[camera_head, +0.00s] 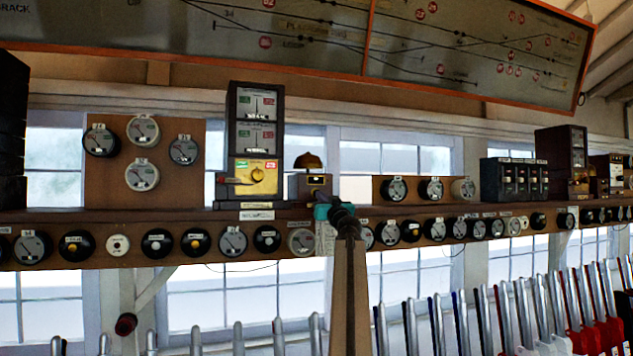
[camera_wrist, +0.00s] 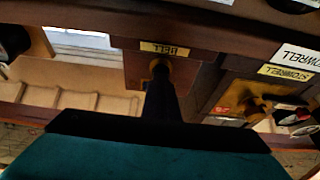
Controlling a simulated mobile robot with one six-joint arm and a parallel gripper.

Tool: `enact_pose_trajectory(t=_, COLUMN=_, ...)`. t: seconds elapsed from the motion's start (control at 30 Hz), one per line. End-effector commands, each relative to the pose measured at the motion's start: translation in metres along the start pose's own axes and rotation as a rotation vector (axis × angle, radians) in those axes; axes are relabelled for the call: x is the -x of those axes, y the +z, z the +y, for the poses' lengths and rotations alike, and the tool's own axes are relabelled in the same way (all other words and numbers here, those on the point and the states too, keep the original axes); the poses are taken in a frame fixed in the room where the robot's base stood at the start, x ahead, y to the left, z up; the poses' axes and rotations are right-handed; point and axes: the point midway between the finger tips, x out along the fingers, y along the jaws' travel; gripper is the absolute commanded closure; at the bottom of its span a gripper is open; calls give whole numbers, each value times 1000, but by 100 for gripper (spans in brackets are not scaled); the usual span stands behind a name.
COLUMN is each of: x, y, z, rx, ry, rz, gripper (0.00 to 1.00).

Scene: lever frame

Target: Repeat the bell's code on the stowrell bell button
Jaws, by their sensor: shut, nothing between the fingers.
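The bell is a brass dome (camera_head: 309,161) on a wooden box (camera_head: 299,188) on the shelf. In the wrist view, which looks upside down, the box (camera_wrist: 137,70) carries a yellow BELL label (camera_wrist: 165,48) and a round brass button (camera_wrist: 154,66). My gripper (camera_wrist: 160,75) is shut and empty, its dark fingers pointing at the button and covering part of it. I cannot tell whether the tips touch it. In the head view my teal gripper (camera_head: 322,211) is just below the bell box; the button is not clear there.
The Stowrell block instrument (camera_head: 256,177), with a brass panel and two dials, stands left of the bell. Its STOWRELL label (camera_wrist: 285,72) shows in the wrist view. Round dials line the shelf front (camera_head: 220,223). A row of levers (camera_head: 480,320) stands below right.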

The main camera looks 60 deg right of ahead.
Motion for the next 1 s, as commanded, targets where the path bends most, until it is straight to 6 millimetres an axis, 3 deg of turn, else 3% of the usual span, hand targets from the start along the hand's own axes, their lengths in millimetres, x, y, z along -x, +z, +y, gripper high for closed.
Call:
enact_pose_trajectory(t=0.43, x=15, y=-5, z=0, rx=0, ry=0, rz=1, gripper=100)
enact_pose_trajectory(t=1.0, x=11, y=-5, z=0, rx=0, ry=0, rz=0, gripper=100)
